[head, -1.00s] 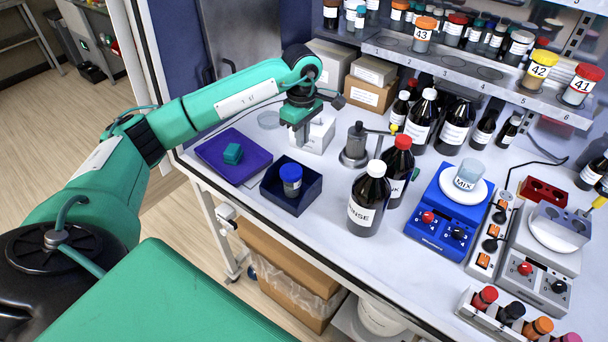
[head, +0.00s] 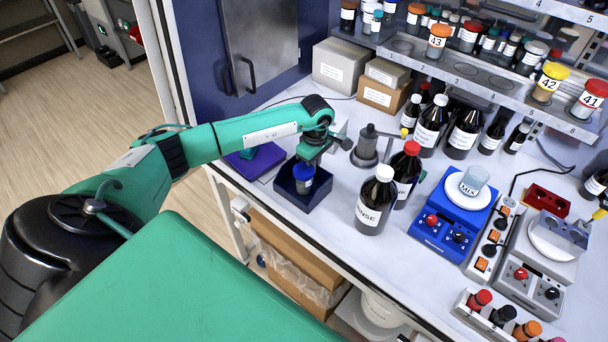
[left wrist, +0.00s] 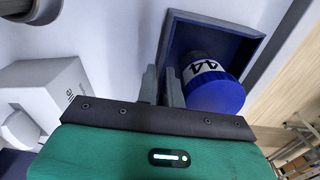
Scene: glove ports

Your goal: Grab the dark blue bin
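The dark blue bin (head: 287,188) is a small open square box on the white bench. A jar with a blue lid (head: 303,171) stands inside it; in the left wrist view the jar (left wrist: 214,88) bears the label 44. My left gripper (head: 309,160) is low at the bin's far side. In the left wrist view its two fingers (left wrist: 162,86) are close together at the end of a bin wall (left wrist: 166,42), seemingly one on each side. I cannot tell whether they press on it. My right gripper is not in view.
A grey metal stand (head: 366,150) and the RINSE bottle (head: 376,200) stand to the right. The bench's front edge (head: 270,205) is close to the bin.

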